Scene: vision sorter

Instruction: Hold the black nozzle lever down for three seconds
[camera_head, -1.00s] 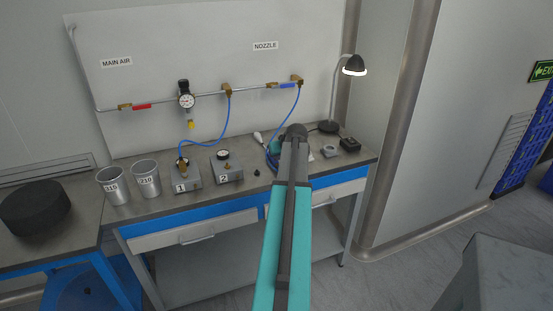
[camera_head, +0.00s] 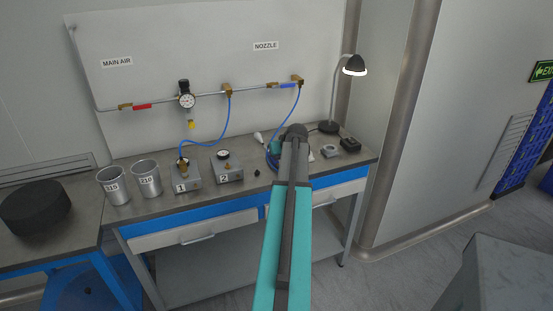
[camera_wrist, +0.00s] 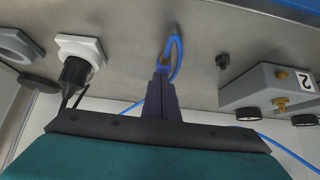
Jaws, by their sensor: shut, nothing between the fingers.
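My gripper (camera_wrist: 162,75) is shut and empty in the wrist view. A black tapered part (camera_wrist: 75,70) in a white hexagonal collar stands to the left of the fingers. I cannot identify the black nozzle lever for certain. In the head view my arm covers the bench spot below the NOZZLE label (camera_head: 265,46), where the blue nozzle hose (camera_head: 291,112) comes down.
Box 2 (camera_head: 227,167) and box 1 (camera_head: 186,178) stand left of my arm; box 2 also shows in the wrist view (camera_wrist: 270,88). A small black knob (camera_head: 257,172) lies nearby. Two cups are farther left. A lamp (camera_head: 331,127) and black box (camera_head: 350,145) stand right.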

